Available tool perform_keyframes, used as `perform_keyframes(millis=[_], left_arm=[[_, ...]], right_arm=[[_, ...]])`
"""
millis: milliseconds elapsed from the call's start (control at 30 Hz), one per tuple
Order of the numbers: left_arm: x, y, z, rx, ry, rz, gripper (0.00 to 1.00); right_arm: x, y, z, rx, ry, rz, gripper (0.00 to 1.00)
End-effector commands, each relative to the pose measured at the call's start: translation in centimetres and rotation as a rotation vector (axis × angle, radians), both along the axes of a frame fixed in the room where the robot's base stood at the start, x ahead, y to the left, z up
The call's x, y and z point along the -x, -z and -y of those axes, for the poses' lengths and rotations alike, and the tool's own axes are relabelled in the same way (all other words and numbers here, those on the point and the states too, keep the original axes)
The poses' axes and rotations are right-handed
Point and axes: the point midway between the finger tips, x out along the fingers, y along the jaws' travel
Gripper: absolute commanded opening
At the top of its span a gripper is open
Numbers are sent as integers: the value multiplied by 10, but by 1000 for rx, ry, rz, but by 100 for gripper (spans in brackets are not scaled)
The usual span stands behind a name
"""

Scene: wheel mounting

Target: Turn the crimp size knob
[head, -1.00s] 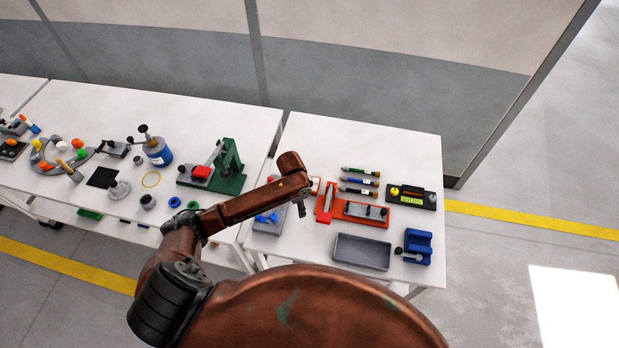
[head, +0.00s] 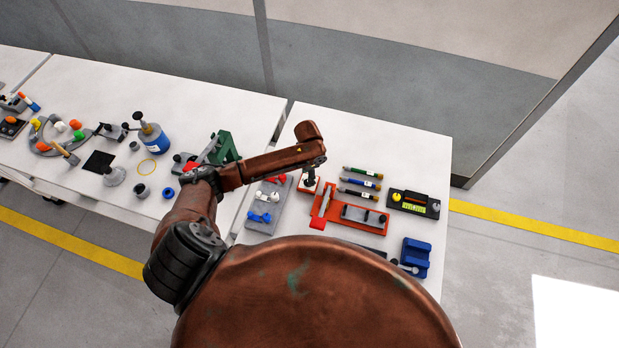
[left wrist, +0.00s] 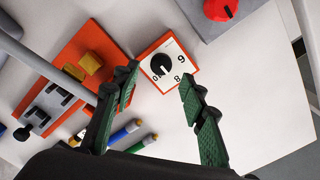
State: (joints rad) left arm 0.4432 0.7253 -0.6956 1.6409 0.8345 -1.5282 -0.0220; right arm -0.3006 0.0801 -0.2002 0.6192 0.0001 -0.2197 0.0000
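The crimp size knob (left wrist: 161,63) is a black round knob with a white pointer line. It sits on a white dial plate with an orange-red border (left wrist: 182,62), and the numbers 6, 8 and 10 show. My left gripper (left wrist: 160,72) is open in the left wrist view, with one green-padded finger on each side of the knob in the picture. Neither finger visibly touches it. In the head view my left gripper (head: 311,178) points down over the dial plate (head: 303,187), covering the knob. My right gripper is not in view.
An orange-red tool base (head: 350,218) with grey parts stands just right of the dial. Several pens (head: 361,182) lie behind it. A grey block with small pegs (head: 262,212) is to the left. A blue holder (head: 415,255) and a black gauge box (head: 413,203) are farther right.

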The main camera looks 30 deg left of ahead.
Motion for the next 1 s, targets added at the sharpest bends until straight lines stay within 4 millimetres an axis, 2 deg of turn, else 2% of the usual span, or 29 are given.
perform_keyframes(millis=[100, 233, 600, 1000], left_arm=[[1, 19, 0, 0, 0, -1, 39], [0, 31, 0, 0, 0, 0, 39], [-1, 37, 2, 0, 4, 1, 39], [-1, 37, 2, 0, 5, 1, 12]], right_arm=[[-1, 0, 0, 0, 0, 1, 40], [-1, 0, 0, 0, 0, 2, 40], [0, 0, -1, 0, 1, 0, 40], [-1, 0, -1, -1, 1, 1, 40]])
